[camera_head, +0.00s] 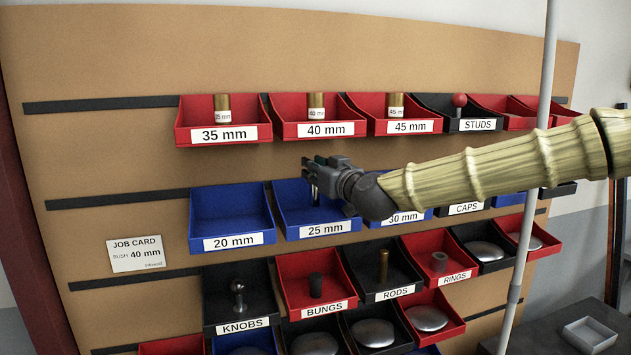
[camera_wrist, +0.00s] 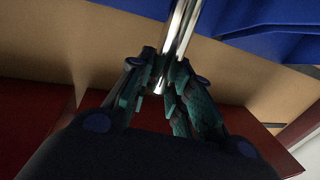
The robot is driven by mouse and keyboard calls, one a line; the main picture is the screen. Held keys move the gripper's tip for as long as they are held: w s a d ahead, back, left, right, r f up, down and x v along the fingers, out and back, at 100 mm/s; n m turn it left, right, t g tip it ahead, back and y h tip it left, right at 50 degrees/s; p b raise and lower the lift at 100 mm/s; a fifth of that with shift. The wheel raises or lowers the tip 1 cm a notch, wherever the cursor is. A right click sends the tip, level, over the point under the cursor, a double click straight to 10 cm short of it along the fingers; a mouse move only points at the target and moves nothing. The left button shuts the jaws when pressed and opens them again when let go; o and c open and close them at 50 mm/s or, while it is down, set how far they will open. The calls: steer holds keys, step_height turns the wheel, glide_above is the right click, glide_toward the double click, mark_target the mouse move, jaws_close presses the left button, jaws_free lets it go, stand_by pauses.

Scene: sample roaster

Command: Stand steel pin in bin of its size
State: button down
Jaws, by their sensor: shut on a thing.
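My gripper (camera_head: 313,169) is shut on a shiny steel pin (camera_head: 315,192) above the blue 25 mm bin (camera_head: 291,210) in the head view. The pin points down, roughly upright, in front of the bin's back wall. I cannot tell whether its lower end touches the floor of the bin. In the wrist view the pin (camera_wrist: 181,32) runs out from between the fingers (camera_wrist: 160,88) towards a blue bin. No size mark shows on the pin. The blue 20 mm bin (camera_head: 230,215) to the left looks empty. The blue 30 mm bin (camera_head: 404,218) is mostly hidden behind my arm.
Red bins (camera_head: 222,135) with labelled brass pieces hang in the row above. Bins of knobs (camera_head: 240,305), bungs (camera_head: 317,291), rods and rings hang below. A job card (camera_head: 137,255) on the board reads bush 40 mm. A grey upright pole (camera_head: 523,240) stands at the right.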

mark_target(315, 206)
steer(key=shift+f+p, duration=0.75)
steer(key=shift+f, duration=0.95)
steer(key=shift+f, duration=0.15)
steer(key=c, duration=1.3)
jaws_free()
steer(key=shift+s+d, duration=0.2)
steer(key=shift+s, duration=0.15)
steer(key=b+v, duration=0.4)
steer(key=v, duration=0.7)
steer(key=shift+s, duration=0.1)
